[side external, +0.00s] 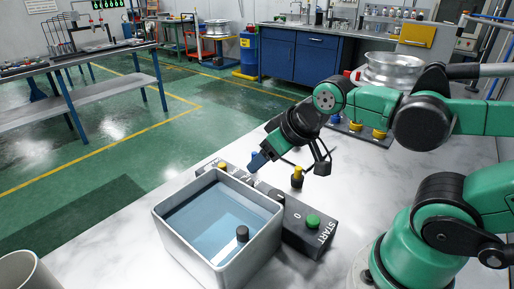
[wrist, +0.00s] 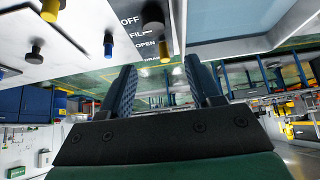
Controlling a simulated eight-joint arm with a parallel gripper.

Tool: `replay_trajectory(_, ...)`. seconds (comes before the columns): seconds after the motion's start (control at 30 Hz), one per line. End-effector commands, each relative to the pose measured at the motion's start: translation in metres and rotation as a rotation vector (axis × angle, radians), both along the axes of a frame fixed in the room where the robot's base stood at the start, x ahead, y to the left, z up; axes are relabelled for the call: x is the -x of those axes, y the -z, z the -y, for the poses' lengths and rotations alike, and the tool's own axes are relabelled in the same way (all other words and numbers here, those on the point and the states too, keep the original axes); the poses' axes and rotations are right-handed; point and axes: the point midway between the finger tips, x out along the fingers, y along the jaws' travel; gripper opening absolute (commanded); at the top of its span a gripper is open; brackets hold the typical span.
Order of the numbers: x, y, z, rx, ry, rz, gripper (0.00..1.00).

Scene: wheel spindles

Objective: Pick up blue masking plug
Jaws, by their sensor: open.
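The blue masking plug (wrist: 108,40) shows in the wrist view, left of my gripper's fingers and beside the control panel. In the side view I cannot tell it apart from my gripper's blue fingers. My gripper (wrist: 160,72) is open, with nothing between its two blue fingers. In the side view my gripper (side external: 257,163) is above the table, just behind the grey tank, and apart from the plug in the wrist view.
A grey tank (side external: 164,226) of bluish liquid stands in front, with a black-topped post in it. The control panel (side external: 292,229) with a green START button lies alongside. A yellow-topped plug (side external: 297,175) and a black plug (wrist: 35,55) stand nearby. A metal wheel (side external: 390,68) is behind.

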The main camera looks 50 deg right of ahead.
Motion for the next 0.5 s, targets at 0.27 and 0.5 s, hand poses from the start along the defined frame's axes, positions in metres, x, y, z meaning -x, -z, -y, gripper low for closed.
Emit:
replay_trajectory(0.27, 0.0, -0.001, 0.0, 0.001, 0.001, -0.003, 0.57)
replay_trajectory(0.5, -0.021, -0.01, 0.014, -0.196, 0.324, -0.086, 0.57)
